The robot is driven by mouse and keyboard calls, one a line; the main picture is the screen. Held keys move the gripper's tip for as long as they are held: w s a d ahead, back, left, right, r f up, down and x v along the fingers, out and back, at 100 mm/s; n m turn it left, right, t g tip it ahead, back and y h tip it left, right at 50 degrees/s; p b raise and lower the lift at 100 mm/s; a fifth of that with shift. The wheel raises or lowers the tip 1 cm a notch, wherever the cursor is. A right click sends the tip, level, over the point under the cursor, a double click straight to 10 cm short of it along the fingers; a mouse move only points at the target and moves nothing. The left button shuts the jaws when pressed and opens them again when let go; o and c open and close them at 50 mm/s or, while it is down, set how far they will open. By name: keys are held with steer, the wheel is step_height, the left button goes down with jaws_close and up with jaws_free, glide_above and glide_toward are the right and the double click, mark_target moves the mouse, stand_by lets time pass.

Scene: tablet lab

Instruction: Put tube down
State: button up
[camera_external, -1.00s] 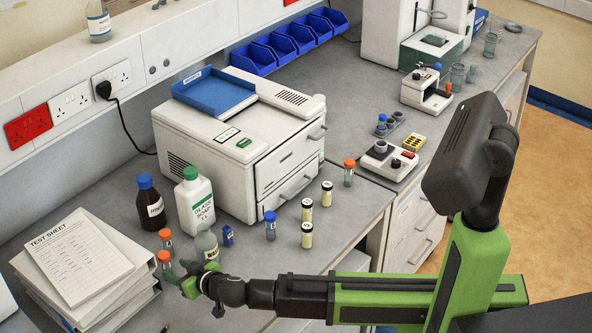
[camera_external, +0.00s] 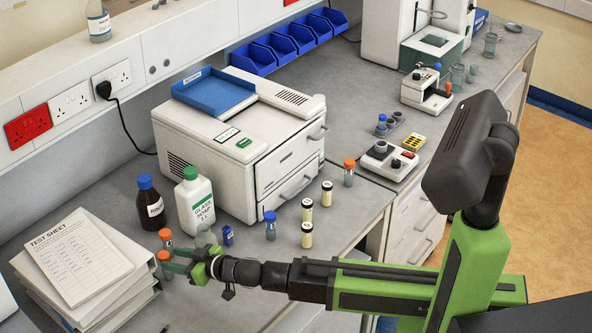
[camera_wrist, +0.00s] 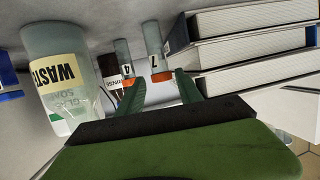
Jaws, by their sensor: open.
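Two orange-capped tubes stand upright on the bench at the left, beside the paper stack. The nearer tube (camera_external: 165,266) is just beyond my gripper's fingertips, and the farther tube (camera_external: 167,240) is behind it. My gripper (camera_external: 176,260) is open, with nothing held between its fingers. In the upside-down wrist view, the tube labelled 7 (camera_wrist: 153,42) shows beyond the gap between the green fingers (camera_wrist: 160,90). The tube labelled 4 (camera_wrist: 124,56) shows to its left, near the left fingertip. Both look clear of the fingers.
A stack of binders (camera_external: 125,285) with a test sheet lies left of the tubes. The waste bottle (camera_wrist: 58,75) stands close to my gripper, partly hidden outside.

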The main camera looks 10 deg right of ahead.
steer(key=shift+w+a+f, duration=0.2)
steer(key=shift+a, duration=0.35)
steer(key=b+x, duration=0.2)
steer(key=x, duration=0.4)
steer(key=shift+w+a+f, duration=0.1)
steer(key=shift+w+a, duration=0.05)
jaws_close()
